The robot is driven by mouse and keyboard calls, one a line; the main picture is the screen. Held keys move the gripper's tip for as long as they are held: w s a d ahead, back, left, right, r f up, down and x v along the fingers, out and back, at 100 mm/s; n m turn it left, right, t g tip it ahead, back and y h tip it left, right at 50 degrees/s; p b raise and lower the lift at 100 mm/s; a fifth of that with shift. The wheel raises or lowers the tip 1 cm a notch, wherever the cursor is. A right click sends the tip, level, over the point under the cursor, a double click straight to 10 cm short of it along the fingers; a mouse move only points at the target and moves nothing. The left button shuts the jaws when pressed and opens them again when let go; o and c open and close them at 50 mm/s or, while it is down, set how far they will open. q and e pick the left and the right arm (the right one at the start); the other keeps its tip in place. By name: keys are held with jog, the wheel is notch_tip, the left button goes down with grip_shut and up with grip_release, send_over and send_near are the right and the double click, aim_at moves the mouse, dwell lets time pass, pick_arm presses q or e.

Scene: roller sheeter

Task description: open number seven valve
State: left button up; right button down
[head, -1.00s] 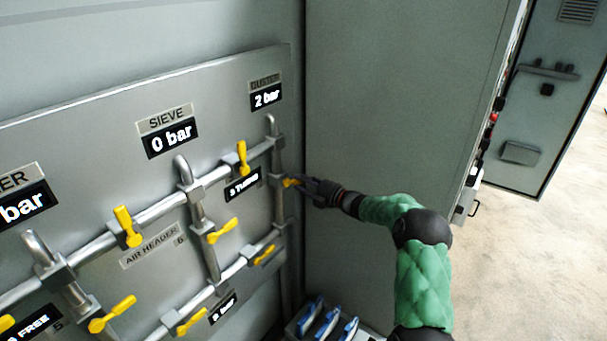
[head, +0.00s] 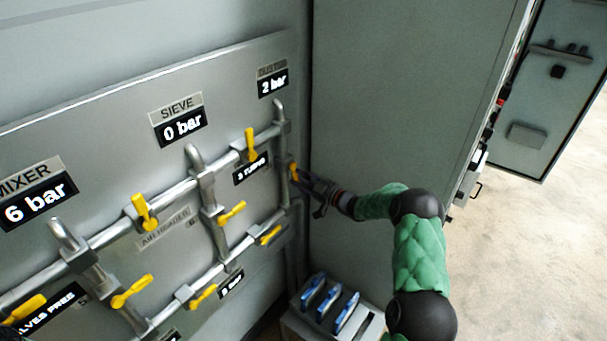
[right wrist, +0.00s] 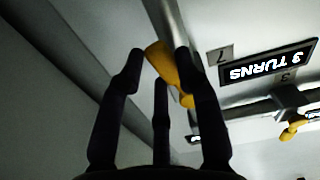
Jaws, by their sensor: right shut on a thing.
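The number seven valve has a yellow handle (head: 293,172) on the rightmost vertical pipe, below the 2 bar display (head: 273,82). In the head view this handle stands close to upright. My right gripper (head: 302,177) reaches it from the right and is shut on it. In the right wrist view the yellow handle (right wrist: 166,66) lies between the dark fingers (right wrist: 160,58), beside a small plate marked 7 (right wrist: 220,55). A display next to the plate reads 3 TURNS (right wrist: 268,66). The fingers hide part of the handle. My left gripper is not clearly visible.
Several other yellow valve handles sit on the pipes to the left, the nearest at upper left of mine (head: 250,145). A grey box with blue-and-white items (head: 325,303) stands below. A tall grey cabinet wall (head: 400,100) is right of the panel.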

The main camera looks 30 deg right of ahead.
jog(key=shift+s+a+f+m+p, duration=0.2)
jog(key=shift+a+m+p, duration=0.25)
jog(key=shift+m, duration=0.55)
jog(key=shift+a, duration=0.15)
jog(key=c, duration=0.9)
grip_release()
jog(key=shift+o, duration=0.2)
jog(key=shift+s, duration=0.15)
jog(key=shift+s+d, duration=0.25)
jog(key=v, duration=1.1)
jog(key=shift+s, duration=0.1)
